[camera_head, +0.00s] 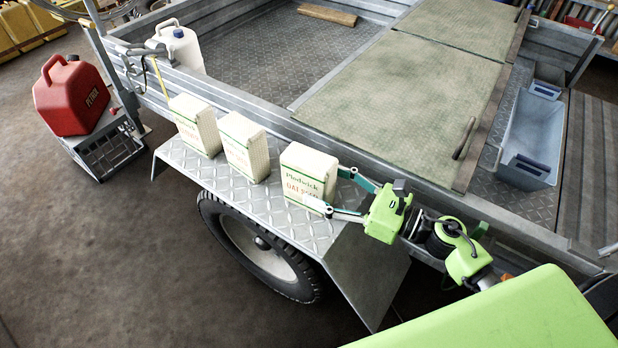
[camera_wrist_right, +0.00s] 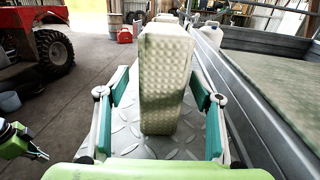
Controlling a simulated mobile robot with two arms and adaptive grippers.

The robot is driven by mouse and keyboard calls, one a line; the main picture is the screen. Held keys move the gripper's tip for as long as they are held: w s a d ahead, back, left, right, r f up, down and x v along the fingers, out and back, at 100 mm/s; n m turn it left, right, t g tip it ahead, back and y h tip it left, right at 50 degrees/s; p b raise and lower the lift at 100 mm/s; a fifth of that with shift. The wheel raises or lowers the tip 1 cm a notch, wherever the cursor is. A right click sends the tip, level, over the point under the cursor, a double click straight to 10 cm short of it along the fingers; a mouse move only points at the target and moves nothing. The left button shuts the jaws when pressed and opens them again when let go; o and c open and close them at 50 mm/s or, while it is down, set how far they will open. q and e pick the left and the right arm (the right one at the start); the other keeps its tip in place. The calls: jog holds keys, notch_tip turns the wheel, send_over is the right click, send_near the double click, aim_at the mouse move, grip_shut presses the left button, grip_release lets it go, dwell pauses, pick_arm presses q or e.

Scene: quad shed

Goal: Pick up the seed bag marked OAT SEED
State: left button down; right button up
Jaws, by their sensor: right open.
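Three pale seed bags stand in a row on the trailer's mudguard (camera_head: 270,205). The right-hand bag (camera_head: 303,170) is marked "Pledwick" with red lettering that looks like OAT, partly covered by a finger. The middle bag (camera_head: 244,147) and the left bag (camera_head: 196,124) have lettering too small to read surely. My right gripper (camera_head: 327,193) is open, with its fingers to either side of the right-hand bag. In the right wrist view this bag (camera_wrist_right: 165,80) stands between the fingers, with gaps on both sides. My left gripper (camera_wrist_right: 22,142) shows only partly at that view's left edge.
The trailer's metal side wall (camera_head: 270,121) runs close behind the bags. A white jerrycan (camera_head: 180,48) stands at the back, and a red petrol can (camera_head: 72,96) sits on a grey crate (camera_head: 108,150) at left. A blue-grey tray (camera_head: 533,140) lies right.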

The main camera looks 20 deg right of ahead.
aim_at(309, 173)
jog(key=w+a, duration=0.1)
jog(key=w+a+r+p, duration=0.1)
jog(key=w, duration=0.1)
jog(key=shift+a, duration=0.1)
jog(key=shift+w+a+f, duration=0.1)
jog(key=shift+w+a, duration=0.15)
jog(key=shift+a, duration=0.1)
grip_shut()
pick_arm(q)
jog(key=s+f, duration=0.2)
jog(key=f, duration=0.1)
jog(key=shift+s+a, duration=0.2)
pick_arm(e)
jog(key=shift+r, duration=0.2)
